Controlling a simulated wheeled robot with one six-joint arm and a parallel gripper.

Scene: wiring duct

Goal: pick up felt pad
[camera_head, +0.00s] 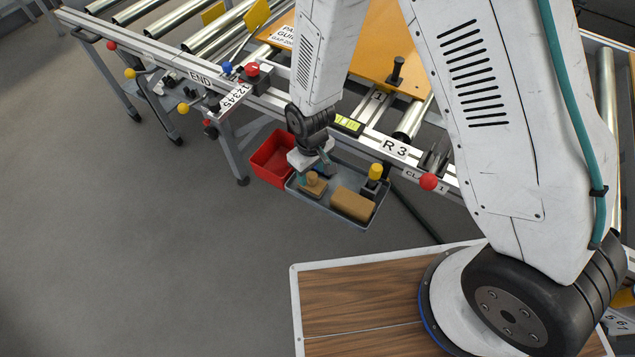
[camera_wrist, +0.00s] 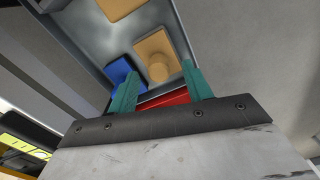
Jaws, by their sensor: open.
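A grey tray (camera_head: 330,207) hangs at the conveyor's near side and holds two tan pieces. One is a flat tan pad with a round knob (camera_head: 317,190), seen in the wrist view (camera_wrist: 176,50). The other is a plain tan block (camera_head: 353,204), partly seen in the wrist view (camera_wrist: 118,8). The frames do not settle which is the felt pad. My gripper (camera_head: 316,173) is open and empty over the tray's left part. In the wrist view its teal fingertips (camera_wrist: 159,70) appear on either side of the knob; the height gap is unclear.
A blue block (camera_wrist: 119,71) lies beside the knobbed pad. A black post with a yellow cap (camera_head: 375,172) stands at the tray's right back. A red bin (camera_head: 268,163) adjoins the tray's left. The conveyor rail (camera_head: 400,152) runs close behind.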

